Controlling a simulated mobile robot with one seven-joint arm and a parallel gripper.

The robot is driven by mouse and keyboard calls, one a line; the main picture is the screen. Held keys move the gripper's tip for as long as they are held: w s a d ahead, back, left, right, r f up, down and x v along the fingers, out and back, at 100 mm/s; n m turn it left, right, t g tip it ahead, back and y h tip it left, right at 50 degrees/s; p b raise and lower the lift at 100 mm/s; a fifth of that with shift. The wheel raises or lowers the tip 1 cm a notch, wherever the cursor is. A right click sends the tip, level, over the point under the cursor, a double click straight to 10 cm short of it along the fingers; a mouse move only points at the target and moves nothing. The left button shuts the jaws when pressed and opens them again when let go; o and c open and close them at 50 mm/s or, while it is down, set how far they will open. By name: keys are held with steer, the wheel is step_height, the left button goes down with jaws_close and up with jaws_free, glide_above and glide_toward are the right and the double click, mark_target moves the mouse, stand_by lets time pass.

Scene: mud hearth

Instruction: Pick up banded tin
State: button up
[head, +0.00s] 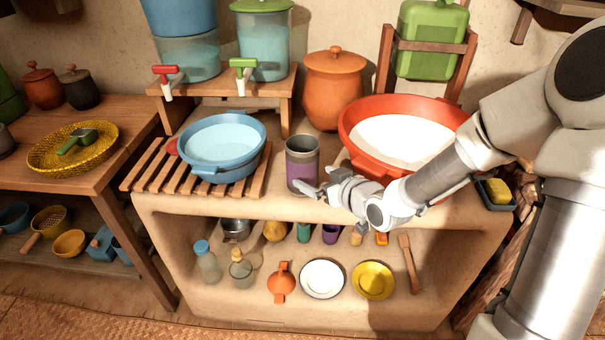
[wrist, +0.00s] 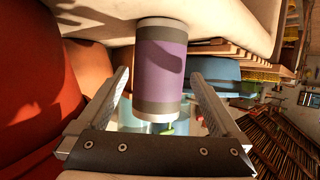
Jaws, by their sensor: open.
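The banded tin (head: 302,166) stands upright on the hearth top, between the blue basin and the red basin. It is grey with a wide purple band. In the wrist view the tin (wrist: 161,70) appears lengthwise, ahead of and between my fingers. My gripper (head: 318,190) is at the tin's front right in the head view, close to its lower part. In the wrist view my gripper (wrist: 160,92) is open, with one finger on each side of the tin and clear gaps. I cannot tell how deep the tin sits between them.
A blue basin (head: 254,159) sits on a slatted wooden rack (head: 146,174) left of the tin. A large red basin (head: 352,143) is close on the right. An orange lidded pot (head: 334,90) stands behind. The hearth's front edge is just below my gripper.

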steer(key=shift+w+r+b+x, duration=0.1)
steer(key=shift+r+b+x, duration=0.15)
steer(key=shift+x, duration=0.8)
steer(key=shift+w+r+b+x, duration=0.15)
steer(key=shift+b+x, duration=0.2)
steer(key=shift+x, duration=0.7)
steer(key=shift+s+r+b+x, duration=0.1)
steer(key=shift+r+b+x, duration=0.15)
steer(key=shift+x, duration=0.75)
steer(key=shift+a, duration=0.15)
steer(key=c, duration=1)
